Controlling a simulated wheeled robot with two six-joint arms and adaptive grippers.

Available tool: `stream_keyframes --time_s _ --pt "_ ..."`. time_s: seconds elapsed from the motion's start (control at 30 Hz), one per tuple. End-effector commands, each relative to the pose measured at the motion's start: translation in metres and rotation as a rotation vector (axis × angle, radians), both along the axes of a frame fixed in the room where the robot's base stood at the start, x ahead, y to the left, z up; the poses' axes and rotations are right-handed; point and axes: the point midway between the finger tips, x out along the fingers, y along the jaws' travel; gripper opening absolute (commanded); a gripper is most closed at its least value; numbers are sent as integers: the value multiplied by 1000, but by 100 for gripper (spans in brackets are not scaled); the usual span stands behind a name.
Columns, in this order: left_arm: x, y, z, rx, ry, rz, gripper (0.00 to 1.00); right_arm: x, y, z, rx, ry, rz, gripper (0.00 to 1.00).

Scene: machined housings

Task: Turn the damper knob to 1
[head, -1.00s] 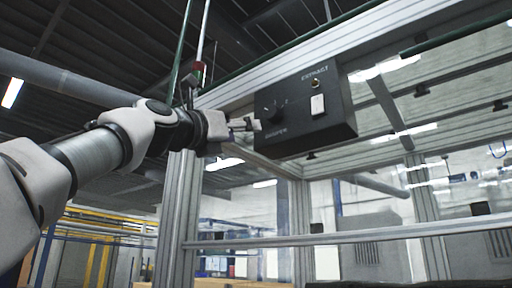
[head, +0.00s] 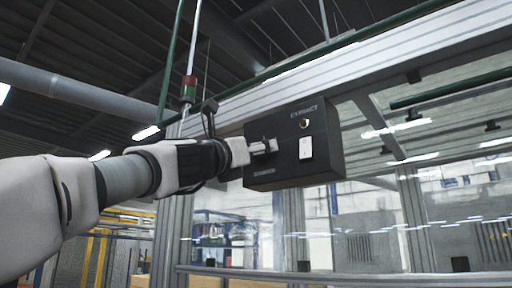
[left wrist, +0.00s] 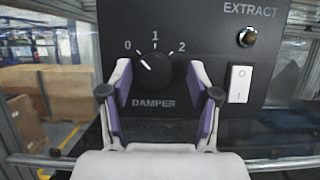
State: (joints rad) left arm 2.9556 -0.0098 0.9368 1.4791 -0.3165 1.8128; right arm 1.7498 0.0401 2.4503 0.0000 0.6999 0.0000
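The black damper knob (left wrist: 153,73) is on the front of a dark control box (head: 325,157). Its white pointer line points to the upper left, toward the 0 mark; the 1 mark is straight above and 2 is at the upper right. My left gripper (head: 270,146) is in front of the knob and mostly hides it in the head view. In the left wrist view its fingers (left wrist: 160,84) are open, one on each side of the knob, with visible gaps. I cannot tell how far the tips are from the panel. My right gripper is not in view.
A white rocker switch (head: 306,148) and a round indicator (head: 304,123) sit on the box to the right of the knob. The box hangs at an aluminium frame beam (head: 285,92). A red and green signal light (head: 189,90) stands behind my left arm.

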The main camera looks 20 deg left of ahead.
Motion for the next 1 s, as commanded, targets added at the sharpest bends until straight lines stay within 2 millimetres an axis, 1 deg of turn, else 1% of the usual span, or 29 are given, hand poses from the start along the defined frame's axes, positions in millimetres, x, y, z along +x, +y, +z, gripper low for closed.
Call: stream_keyframes --time_s 0.03,0.07,0.1,0.13,0.57,0.77,1.0 --pt "1 0 -1 -1 1 0 36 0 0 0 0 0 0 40" --pt "1 0 -1 -1 1 0 26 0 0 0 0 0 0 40" --pt "1 0 -1 -1 1 0 12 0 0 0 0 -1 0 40" --pt "1 0 -1 -1 1 0 5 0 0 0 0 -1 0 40" --pt "1 1 -1 38 -13 0 5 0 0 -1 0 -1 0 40" --pt "1 2 -1 133 -47 -1 5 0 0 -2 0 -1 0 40" --pt "2 4 0 311 -112 -1 5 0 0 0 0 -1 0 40"
